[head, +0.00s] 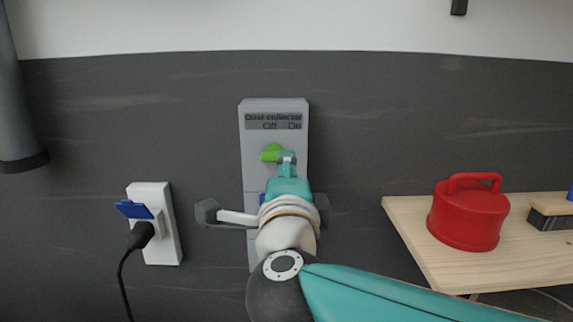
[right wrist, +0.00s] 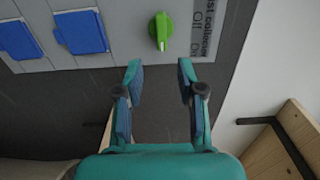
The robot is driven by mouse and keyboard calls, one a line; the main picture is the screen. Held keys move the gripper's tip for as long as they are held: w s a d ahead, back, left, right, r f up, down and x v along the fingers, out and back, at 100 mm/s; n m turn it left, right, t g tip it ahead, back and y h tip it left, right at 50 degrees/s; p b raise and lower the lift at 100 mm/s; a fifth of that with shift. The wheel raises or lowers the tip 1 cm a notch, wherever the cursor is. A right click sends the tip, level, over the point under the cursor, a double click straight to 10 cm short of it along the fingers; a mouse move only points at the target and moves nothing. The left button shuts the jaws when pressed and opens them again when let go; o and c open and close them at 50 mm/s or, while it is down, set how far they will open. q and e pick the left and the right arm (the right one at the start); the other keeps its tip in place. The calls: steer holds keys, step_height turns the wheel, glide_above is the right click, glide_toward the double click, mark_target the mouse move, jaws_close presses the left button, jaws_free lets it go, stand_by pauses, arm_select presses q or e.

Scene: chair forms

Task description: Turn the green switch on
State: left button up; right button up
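The green switch (head: 270,152) is a rotary knob on a grey wall panel (head: 256,125) labelled "Dust collector", with "Off" left and "On" right above it. My right gripper (head: 287,158) is in front of the panel and covers part of the knob's right side. In the right wrist view the gripper (right wrist: 160,69) is open and empty, and the knob (right wrist: 160,31) lies beyond the fingertips, roughly in line with the gap, apparently untouched. My left gripper is not in view.
Blue socket flaps (right wrist: 82,32) (right wrist: 18,40) sit on the panel beside the knob. A white outlet (head: 162,250) with a black plug (head: 141,235) is at left. A wooden shelf (head: 420,235) at right holds a red container (head: 468,217).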

steer(key=s, duration=0.5)
steer(key=shift+s, duration=0.4)
steer(key=shift+w, duration=0.1)
